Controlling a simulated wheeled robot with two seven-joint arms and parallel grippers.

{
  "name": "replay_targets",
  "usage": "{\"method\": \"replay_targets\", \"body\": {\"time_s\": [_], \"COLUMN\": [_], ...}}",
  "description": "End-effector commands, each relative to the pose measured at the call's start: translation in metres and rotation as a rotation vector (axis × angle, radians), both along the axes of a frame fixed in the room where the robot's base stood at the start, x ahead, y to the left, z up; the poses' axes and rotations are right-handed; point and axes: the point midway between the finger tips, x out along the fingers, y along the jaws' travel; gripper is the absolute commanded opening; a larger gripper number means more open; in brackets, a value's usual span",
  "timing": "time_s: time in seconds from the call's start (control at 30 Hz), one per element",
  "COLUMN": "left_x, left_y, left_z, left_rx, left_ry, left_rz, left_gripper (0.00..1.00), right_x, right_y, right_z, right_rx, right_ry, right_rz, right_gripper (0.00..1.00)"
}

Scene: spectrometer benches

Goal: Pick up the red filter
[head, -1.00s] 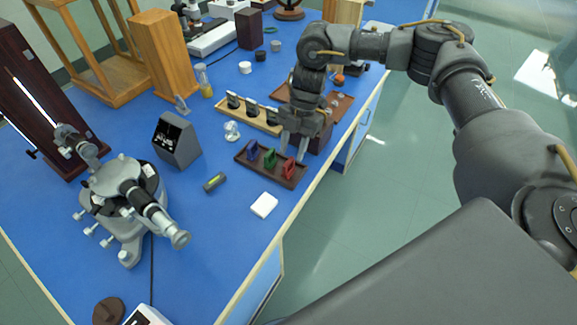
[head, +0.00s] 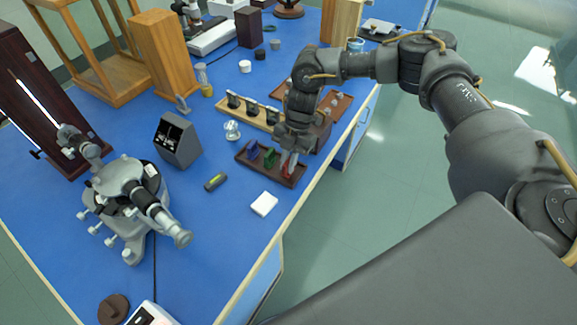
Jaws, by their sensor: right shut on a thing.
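The red filter (head: 287,169) stands at the right end of a dark brown tray (head: 267,174) on the blue bench. A green filter (head: 269,158) and a blue filter (head: 252,150) stand left of it in the same tray. My right gripper (head: 289,163) points down over the tray's right end, shut on the red filter, with its fingers covering part of it. I cannot tell whether the filter is clear of the tray. My left gripper is not in view.
A spectrometer (head: 125,200) stands at left. The bench edge is close on the right.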

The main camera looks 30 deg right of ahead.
Motion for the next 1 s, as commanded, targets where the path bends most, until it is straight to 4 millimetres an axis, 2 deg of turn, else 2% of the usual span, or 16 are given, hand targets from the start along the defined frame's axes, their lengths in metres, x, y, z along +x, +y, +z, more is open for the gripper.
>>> {"method": "replay_targets", "body": {"time_s": [0.37,0.47,0.57,0.83,1.0], "left_x": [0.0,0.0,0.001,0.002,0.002], "left_y": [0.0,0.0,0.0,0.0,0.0], "left_z": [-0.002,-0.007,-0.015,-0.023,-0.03], "left_rx": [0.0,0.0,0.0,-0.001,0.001], "left_ry": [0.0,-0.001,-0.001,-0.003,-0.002], "left_rz": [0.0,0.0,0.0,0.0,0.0], "left_gripper": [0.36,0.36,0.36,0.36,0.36], "right_x": [0.001,0.001,0.002,-0.048,-0.085], "right_y": [0.0,0.0,0.0,0.021,0.037], "right_z": [0.004,0.012,0.029,0.092,0.107], "right_rx": [0.002,0.002,0.003,0.001,0.001], "right_ry": [-0.003,-0.003,-0.006,-0.006,-0.004], "right_rz": [0.0,0.001,0.0,0.007,0.008], "right_gripper": [0.0,0.0,0.0,0.0,0.0]}}
